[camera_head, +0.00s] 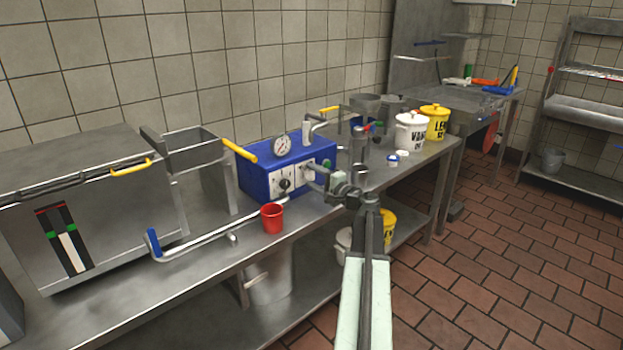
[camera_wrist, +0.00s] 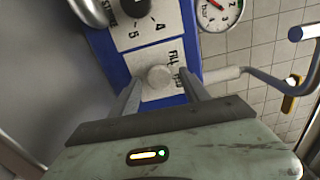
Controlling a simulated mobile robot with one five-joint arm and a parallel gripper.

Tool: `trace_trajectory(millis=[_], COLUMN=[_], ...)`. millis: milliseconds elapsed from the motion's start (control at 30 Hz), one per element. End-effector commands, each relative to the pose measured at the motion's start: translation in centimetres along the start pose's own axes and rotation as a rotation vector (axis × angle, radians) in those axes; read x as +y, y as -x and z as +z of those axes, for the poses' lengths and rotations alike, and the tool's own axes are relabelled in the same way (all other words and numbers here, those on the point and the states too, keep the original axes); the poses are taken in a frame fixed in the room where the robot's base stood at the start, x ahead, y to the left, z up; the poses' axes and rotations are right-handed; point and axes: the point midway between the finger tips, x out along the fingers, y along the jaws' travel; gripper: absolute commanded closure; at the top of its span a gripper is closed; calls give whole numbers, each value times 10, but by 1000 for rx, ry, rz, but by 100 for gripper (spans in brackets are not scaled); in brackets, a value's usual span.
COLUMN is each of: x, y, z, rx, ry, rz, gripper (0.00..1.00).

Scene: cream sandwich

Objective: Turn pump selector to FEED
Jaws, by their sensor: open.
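The blue pump box (camera_head: 258,180) stands on the steel bench with a round gauge on top. In the wrist view, the selector is a pale round knob (camera_wrist: 159,76) on a white plate (camera_wrist: 150,58) on the blue panel. The lettering beside it is partly readable, one word starting "FILL"; which way the knob points is unclear. My gripper (camera_wrist: 161,90) is open, one finger on each side of the knob. Whether the fingers touch it I cannot tell.
A black dial knob (camera_head: 284,184) sits left of the selector. The gauge (camera_head: 281,146) is above. A red cup (camera_head: 272,218) stands on the bench in front of the box. A white tub (camera_head: 410,133) and a yellow tub (camera_head: 436,121) stand farther right.

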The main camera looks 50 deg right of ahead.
Motion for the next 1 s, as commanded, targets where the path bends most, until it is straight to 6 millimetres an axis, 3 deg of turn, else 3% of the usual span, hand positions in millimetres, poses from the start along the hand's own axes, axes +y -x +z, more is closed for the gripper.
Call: trace_trajectory(millis=[133,333,500,1000], x=[0,0,0,0], y=[10,51,74,77], z=[1,1,0,0], rx=[0,3,2,0], ry=[1,0,0,0], rz=[0,0,0,0], gripper=[46,46,46,46])
